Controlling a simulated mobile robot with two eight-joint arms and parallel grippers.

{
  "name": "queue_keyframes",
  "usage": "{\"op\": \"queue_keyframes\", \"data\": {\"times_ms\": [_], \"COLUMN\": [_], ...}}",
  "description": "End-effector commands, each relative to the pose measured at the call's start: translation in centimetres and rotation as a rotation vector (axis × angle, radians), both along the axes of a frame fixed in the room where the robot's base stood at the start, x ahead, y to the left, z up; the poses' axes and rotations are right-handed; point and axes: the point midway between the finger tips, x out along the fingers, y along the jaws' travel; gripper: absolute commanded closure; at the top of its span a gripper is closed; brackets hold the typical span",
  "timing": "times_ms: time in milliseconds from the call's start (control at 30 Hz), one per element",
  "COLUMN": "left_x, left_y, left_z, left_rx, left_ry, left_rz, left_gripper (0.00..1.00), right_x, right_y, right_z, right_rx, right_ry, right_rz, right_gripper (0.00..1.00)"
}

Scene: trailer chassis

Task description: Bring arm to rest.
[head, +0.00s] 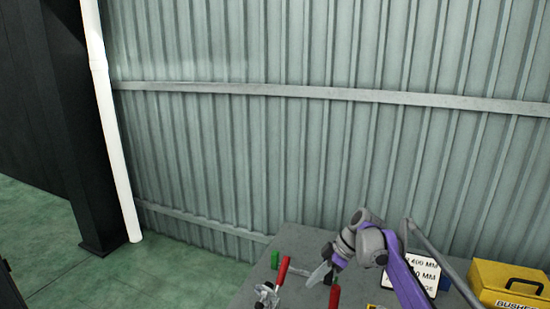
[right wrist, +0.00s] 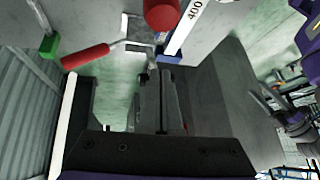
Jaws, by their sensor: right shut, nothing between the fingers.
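My right arm, purple and grey, reaches up at the lower right of the head view and bends over a grey table (head: 258,285). My left gripper is not in the head view.
A white sign (head: 397,272) and a yellow box (head: 507,284) stand further right. A corrugated wall (head: 300,150) rises behind. Green floor (head: 100,278) is clear at left.

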Motion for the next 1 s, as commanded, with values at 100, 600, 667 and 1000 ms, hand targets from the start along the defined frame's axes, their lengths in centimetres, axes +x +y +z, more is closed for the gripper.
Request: {"op": "queue_keyframes", "data": {"times_ms": [100,600,667,1000], "left_x": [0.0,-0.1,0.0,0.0], "left_y": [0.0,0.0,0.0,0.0], "left_z": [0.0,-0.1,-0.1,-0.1], "left_rx": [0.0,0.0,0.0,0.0], "left_ry": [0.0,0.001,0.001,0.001], "left_rz": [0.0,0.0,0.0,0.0], "left_gripper": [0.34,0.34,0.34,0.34], "right_x": [-2.4,-16.9,-19.1,-30.1], "right_y": [-0.1,-2.6,-3.0,-5.8], "right_z": [1.1,1.8,1.3,-4.2], "right_rx": [-0.049,-0.232,-0.24,-0.198], "right_ry": [0.028,0.076,0.069,-0.003], "right_rz": [-0.1,-0.732,-0.823,-1.268], "right_gripper": [1.0,1.0,1.0,1.0]}}
